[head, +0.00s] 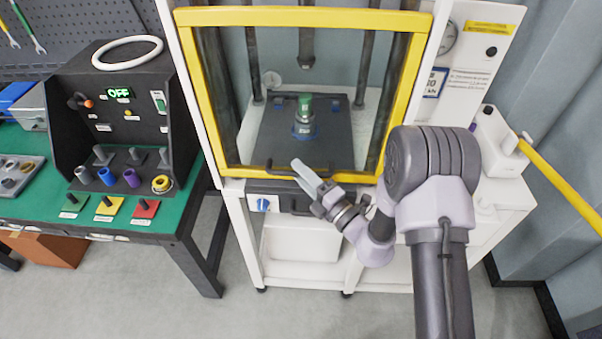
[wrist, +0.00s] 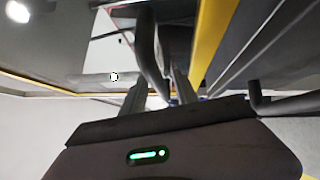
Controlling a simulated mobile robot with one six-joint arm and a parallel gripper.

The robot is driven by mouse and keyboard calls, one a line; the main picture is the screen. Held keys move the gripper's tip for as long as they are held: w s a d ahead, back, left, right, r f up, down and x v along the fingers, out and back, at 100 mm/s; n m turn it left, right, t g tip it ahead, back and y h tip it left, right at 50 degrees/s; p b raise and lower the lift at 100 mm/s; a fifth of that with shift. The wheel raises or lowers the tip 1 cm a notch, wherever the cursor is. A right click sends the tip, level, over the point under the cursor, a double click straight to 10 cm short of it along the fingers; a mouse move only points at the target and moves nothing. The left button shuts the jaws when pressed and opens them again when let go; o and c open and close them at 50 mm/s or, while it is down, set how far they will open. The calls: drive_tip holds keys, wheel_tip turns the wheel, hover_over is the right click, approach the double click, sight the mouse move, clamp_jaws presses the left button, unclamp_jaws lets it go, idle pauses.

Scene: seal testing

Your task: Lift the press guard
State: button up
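The press guard (head: 232,173) is a clear panel in a yellow frame, lowered across the front of the press. Its dark handle (head: 262,171) runs along the bottom rail. My gripper (head: 304,174) is at the right part of this handle, its pale fingers pointing up and left. In the wrist view, the dark handle bar (wrist: 147,45) rises between the two fingers of my gripper (wrist: 160,92). The fingers look apart, with a small gap beside the bar on the right. Whether either finger touches it is unclear.
Behind the guard, a green-capped blue part (head: 304,122) stands on a dark plate (head: 270,145). A green-topped bench (head: 185,195) with a control box (head: 125,130) reading OFF stands to the left. A yellow bar (head: 560,185) sticks out at the right.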

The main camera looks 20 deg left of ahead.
drive_tip(key=shift+c, duration=0.3)
clamp_jaws()
idle(1.2)
